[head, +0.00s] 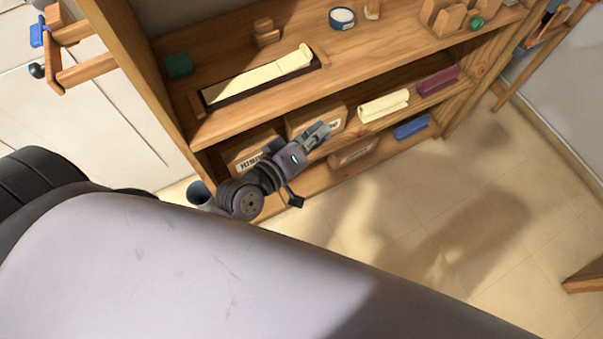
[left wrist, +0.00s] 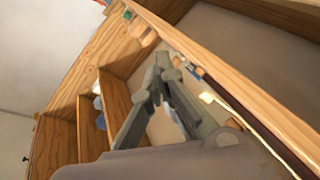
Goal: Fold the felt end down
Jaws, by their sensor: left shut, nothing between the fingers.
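A long cream felt strip (head: 250,82) lies in a dark-edged tray on the upper wooden shelf in the head view. Its right end (head: 294,60) shows as a separate, paler section, seemingly slightly raised; I cannot tell its exact fold. My left gripper (head: 321,132) is below and in front of that shelf, apart from the felt, shut and empty. Its fingers also show in the left wrist view (left wrist: 162,64). My right gripper is not in view.
The shelf unit holds a green block (head: 178,66), a small wooden piece (head: 266,32) and a round tin (head: 342,18). Lower down are boxes, a cream roll (head: 384,106), a maroon roll (head: 438,81) and a blue item (head: 411,127). The floor (head: 450,210) in front is clear.

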